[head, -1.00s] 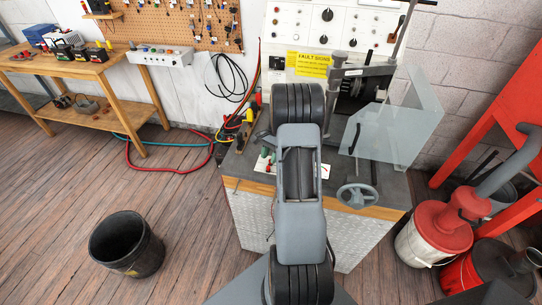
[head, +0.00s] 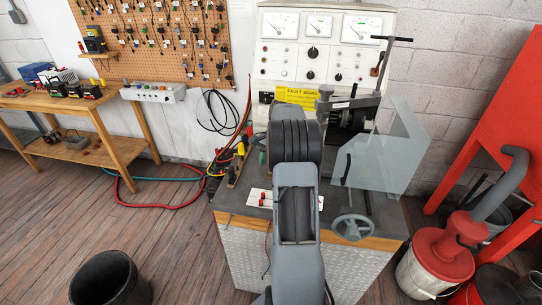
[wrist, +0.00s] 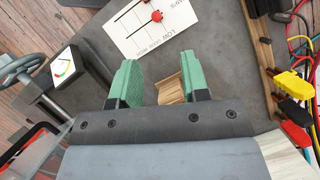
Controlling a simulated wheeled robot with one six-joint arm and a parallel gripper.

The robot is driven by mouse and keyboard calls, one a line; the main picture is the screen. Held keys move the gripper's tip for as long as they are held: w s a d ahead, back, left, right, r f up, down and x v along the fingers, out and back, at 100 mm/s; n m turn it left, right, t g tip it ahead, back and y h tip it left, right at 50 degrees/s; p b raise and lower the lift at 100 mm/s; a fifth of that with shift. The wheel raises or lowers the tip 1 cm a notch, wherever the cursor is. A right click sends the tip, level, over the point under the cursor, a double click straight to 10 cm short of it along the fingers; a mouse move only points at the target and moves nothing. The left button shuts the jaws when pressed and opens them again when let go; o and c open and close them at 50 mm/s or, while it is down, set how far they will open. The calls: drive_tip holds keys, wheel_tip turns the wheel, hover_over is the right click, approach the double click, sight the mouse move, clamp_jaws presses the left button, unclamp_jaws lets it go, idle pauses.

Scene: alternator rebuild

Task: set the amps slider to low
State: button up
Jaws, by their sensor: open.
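A white slider plate (wrist: 150,25) with black tracks and printed labels lies on the grey bench top, at the top of the wrist view. A red slider knob (wrist: 157,16) sits on one of its tracks. A second red knob (wrist: 142,2) is cut by the frame's top edge. Which knob is the amps slider I cannot tell for sure. The plate also shows in the head view (head: 256,197), partly behind my arm. My gripper (wrist: 163,78) has two green fingers, spread apart and empty. Its fingertips are near the plate's edge, apart from the knobs. My arm hides the gripper in the head view.
A wooden piece (wrist: 171,90) shows between the fingers. A small dial gauge (wrist: 65,66) and a handwheel (head: 353,227) stand nearby. Red, yellow and black clamps (wrist: 294,98) with cables line the right side of the wrist view. A clear shield (head: 388,150) stands on the bench.

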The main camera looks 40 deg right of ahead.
drive_tip(key=shift+v, duration=1.35)
drive_tip(key=shift+w, duration=0.1)
